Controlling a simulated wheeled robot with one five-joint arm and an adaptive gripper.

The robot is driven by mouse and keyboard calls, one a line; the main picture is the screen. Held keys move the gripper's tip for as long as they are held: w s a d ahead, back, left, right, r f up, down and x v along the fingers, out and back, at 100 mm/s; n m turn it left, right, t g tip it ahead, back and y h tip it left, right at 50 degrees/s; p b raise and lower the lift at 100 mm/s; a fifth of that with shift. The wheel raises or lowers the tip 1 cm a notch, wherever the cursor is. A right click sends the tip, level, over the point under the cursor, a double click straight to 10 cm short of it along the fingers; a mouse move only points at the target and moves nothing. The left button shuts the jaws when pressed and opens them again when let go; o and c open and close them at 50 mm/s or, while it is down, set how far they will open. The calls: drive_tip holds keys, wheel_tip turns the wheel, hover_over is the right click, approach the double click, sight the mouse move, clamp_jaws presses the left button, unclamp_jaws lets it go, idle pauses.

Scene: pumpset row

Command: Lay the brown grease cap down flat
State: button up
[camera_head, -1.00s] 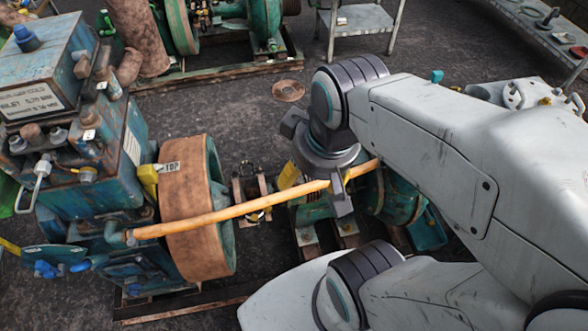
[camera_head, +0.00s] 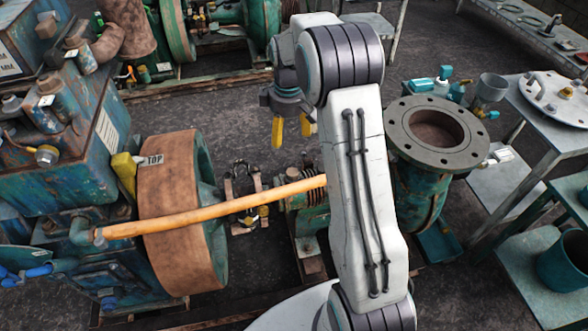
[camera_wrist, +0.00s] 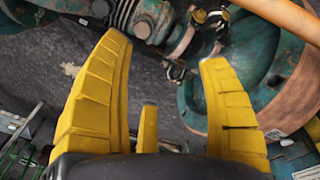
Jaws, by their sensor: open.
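I cannot make out the brown grease cap for certain in either current view. My gripper (camera_head: 293,130) hangs in the upper middle of the head view, with its yellow fingers pointing down. In the wrist view my gripper (camera_wrist: 164,55) has its fingers spread wide, with nothing between them. Beyond the fingers are dark ground, a shaft coupling (camera_wrist: 203,35) and green machine parts. My arm hides part of the ground and machinery behind it.
An orange hose (camera_head: 215,208) runs from the blue engine (camera_head: 60,120) past a brown-faced pulley (camera_head: 168,215). A green flanged pump casing (camera_head: 420,195) stands right of my arm. Grey tables (camera_head: 530,130) stand at the right.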

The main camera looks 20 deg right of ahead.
drive_tip(key=n+g+b, duration=0.1)
drive_tip(key=n+b, duration=0.1)
drive_tip(key=b, duration=0.3)
hover_over(295, 173)
drive_tip(key=f, duration=1.8)
drive_tip(key=shift+w+a+f, duration=0.15)
drive_tip(key=shift+w+f, duration=0.05)
drive_tip(key=shift+f, duration=0.15)
drive_tip(key=shift+f+b, duration=0.8)
drive_tip(key=shift+f, duration=3.1)
drive_tip(key=shift+c, duration=0.2)
drive_tip(key=c, duration=0.9)
drive_tip(key=shift+f, duration=0.1)
drive_tip(key=shift+c, duration=1.4)
drive_tip(key=o, duration=0.6)
drive_tip(key=shift+s, duration=0.1)
drive_tip(key=c, duration=0.7)
